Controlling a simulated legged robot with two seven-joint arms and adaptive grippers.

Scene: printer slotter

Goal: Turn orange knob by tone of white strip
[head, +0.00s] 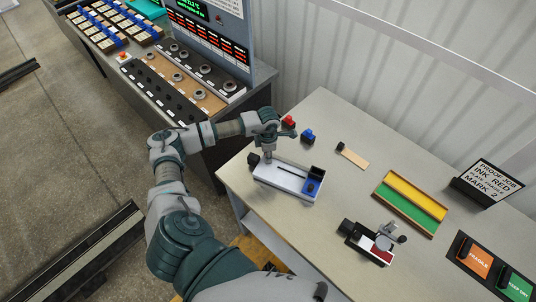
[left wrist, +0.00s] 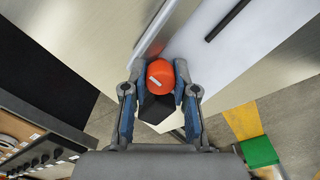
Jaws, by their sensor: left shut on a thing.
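The orange knob (left wrist: 160,74) sits between the fingers of my left gripper (left wrist: 159,92) in the left wrist view. A short pale mark (left wrist: 154,82) lies on its face, tilted in the picture. A black block (left wrist: 155,109) is beside the knob. In the head view my left gripper (head: 267,157) points down at the left end of a white slotted device (head: 281,174); it hides the knob there. A black part (head: 254,160) sticks out at that end. The gripper is shut on the knob. My right gripper is not in view.
On the table (head: 345,215) are a red stamp (head: 289,121), a blue stamp (head: 307,136), a yellow and green tray (head: 410,203), a small clamp device (head: 370,243) and a sign (head: 487,185). A control console (head: 215,75) stands at the back left.

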